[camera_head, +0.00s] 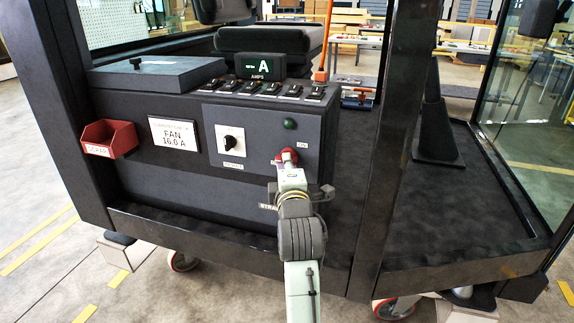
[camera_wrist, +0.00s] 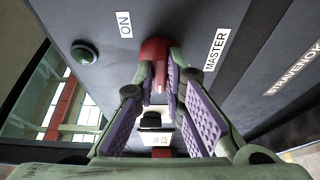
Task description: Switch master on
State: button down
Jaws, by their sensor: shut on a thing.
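The red master switch (camera_head: 286,156) sits on the grey panel at the right of the console front. In the wrist view the red switch (camera_wrist: 155,50) is between the "ON" label (camera_wrist: 124,24) and the "MASTER" label (camera_wrist: 216,49). My gripper (camera_head: 289,164) reaches it from the front and below. In the wrist view my gripper (camera_wrist: 158,68) is shut on the red switch, its fingertips on both sides. The fingers hide part of the switch, and I cannot tell its exact turn. A dark green lamp (camera_head: 290,124) is above it, also in the wrist view (camera_wrist: 84,52).
A black rotary knob on a white plate (camera_head: 230,140) is left of the switch. A red scrap bin (camera_head: 109,139) hangs further left. Several toggle switches line the console top under an "A AMPS" display (camera_head: 259,66). A dark cab post (camera_head: 384,150) stands close right of my arm.

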jog(key=shift+f, duration=0.1)
jog(key=m+t+h+b, duration=0.1)
jog(key=m+h+b, duration=0.1)
jog(key=m+b, duration=0.3)
jog(key=m+t+h+b, duration=0.1)
jog(key=m+h+b, duration=0.2)
jog(key=m, duration=0.6)
jog(key=a+m+t+h+b, duration=0.1)
jog(key=m+h+b, duration=0.2)
jog(key=m+b, duration=0.4)
jog(key=shift+w+f+m, duration=0.15)
jog(key=shift+f+m, duration=0.15)
jog(key=shift+m, duration=0.3)
jog(key=c, duration=1.7)
grip_release()
jog(key=shift+o, duration=0.2)
jog(key=shift+f, duration=0.1)
